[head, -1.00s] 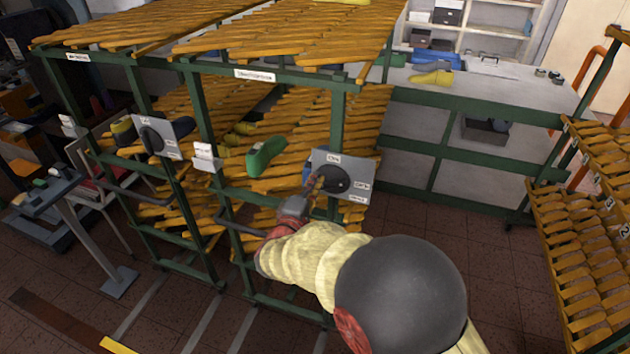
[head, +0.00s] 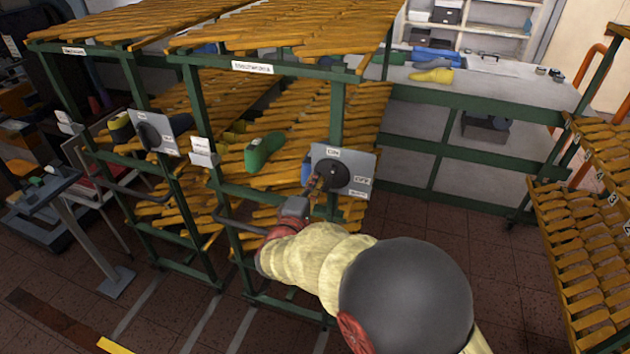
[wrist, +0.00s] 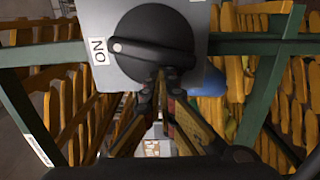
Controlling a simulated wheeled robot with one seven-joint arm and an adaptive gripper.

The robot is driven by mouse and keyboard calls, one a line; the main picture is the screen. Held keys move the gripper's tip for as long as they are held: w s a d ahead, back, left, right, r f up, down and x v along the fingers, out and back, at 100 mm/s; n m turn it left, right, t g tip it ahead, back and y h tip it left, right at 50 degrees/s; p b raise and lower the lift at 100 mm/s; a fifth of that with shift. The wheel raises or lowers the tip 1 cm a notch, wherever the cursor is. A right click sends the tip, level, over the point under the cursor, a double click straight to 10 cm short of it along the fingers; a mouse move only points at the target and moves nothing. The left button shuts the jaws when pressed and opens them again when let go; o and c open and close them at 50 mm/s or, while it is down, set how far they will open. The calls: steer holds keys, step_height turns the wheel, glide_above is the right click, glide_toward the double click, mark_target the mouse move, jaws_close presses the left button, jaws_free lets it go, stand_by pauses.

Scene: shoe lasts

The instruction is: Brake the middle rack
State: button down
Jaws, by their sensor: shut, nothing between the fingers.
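The middle rack (head: 338,115) is a green frame with slanted orange slats. A grey switch plate (head: 358,165) with a round black knob (head: 333,176) is on its front right post. The plate has an ON label at its top and an OFF label at its right. In the wrist view the knob (wrist: 152,35) has a raised bar lying across it, its white dot at the left end beside the ON label (wrist: 99,51). My gripper (head: 317,182) is shut and empty, its fingertips (wrist: 162,78) at the knob's lower edge in the wrist view; I cannot tell whether they touch.
A similar rack with its own knob plate (head: 155,132) stands to the left. Another slatted rack (head: 590,250) is at the right. A green shoe last (head: 264,150) lies on the middle rack's slats. Tiled floor (head: 480,270) is clear between the middle and right racks.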

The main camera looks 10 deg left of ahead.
stand_by(0.3)
steer(key=s+a+b, duration=0.1)
steer(key=s+b, duration=0.2)
steer(key=s, duration=0.6)
steer(key=shift+a+b, duration=0.25)
steer(key=shift+b, duration=0.1)
stand_by(0.7)
steer(key=shift+f, duration=0.15)
